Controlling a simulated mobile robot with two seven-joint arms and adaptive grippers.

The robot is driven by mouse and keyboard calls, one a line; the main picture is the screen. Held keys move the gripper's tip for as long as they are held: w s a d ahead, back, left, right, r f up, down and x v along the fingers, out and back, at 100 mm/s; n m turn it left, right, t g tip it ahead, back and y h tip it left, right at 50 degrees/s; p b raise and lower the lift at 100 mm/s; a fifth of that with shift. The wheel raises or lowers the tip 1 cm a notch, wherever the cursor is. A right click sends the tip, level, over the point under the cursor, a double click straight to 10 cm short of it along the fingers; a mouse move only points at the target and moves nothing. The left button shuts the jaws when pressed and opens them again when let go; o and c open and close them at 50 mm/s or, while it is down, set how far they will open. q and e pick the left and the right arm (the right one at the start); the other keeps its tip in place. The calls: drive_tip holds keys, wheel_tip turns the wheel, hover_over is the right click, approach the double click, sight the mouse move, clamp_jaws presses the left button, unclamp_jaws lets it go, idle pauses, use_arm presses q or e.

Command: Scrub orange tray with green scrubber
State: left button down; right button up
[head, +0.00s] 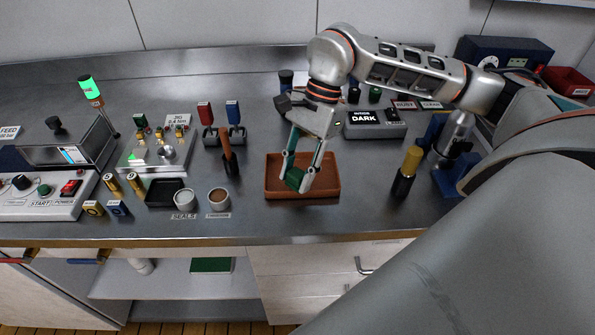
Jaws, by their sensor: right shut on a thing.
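The orange tray (328,187) is a shallow brown-orange rectangle on the grey metal counter, near the middle of the head view. My right gripper (299,181) points down into the tray's left half. It is shut on the green scrubber (294,178), which is low inside the tray. I cannot tell whether the scrubber touches the tray floor. The gripper fingers hide part of the scrubber and part of the tray. My left gripper is not in view.
A wooden-handled tool (228,150) stands left of the tray. Small cups (218,199) and a black tray (165,192) lie further left. A yellow-topped black tool (408,170) stands to the right. A box marked "DARK" (374,128) sits behind. The counter's front edge is close.

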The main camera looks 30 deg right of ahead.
drive_tip(key=shift+s+f, duration=0.1)
drive_tip(key=shift+f, duration=0.25)
drive_tip(key=shift+c, duration=0.4)
drive_tip(key=shift+w+d+r+p, duration=0.15)
drive_tip(key=shift+w+d, duration=0.25)
drive_tip(key=shift+w, duration=0.25)
drive_tip(key=shift+w+d+f+p, duration=0.15)
drive_tip(key=shift+w+d, duration=0.25)
drive_tip(key=shift+w, duration=0.25)
drive_tip(key=shift+w+d+r, duration=0.15)
drive_tip(key=shift+w+r, duration=0.05)
drive_tip(key=shift+w, duration=0.1)
drive_tip(key=shift+r+p, duration=0.15)
drive_tip(key=shift+p, duration=0.15)
drive_tip(key=shift+s+a, duration=0.5)
drive_tip(key=shift+s, duration=0.25)
drive_tip(key=shift+s+a, duration=0.45)
drive_tip(key=shift+s, duration=0.3)
drive_tip(key=shift+r, duration=0.1)
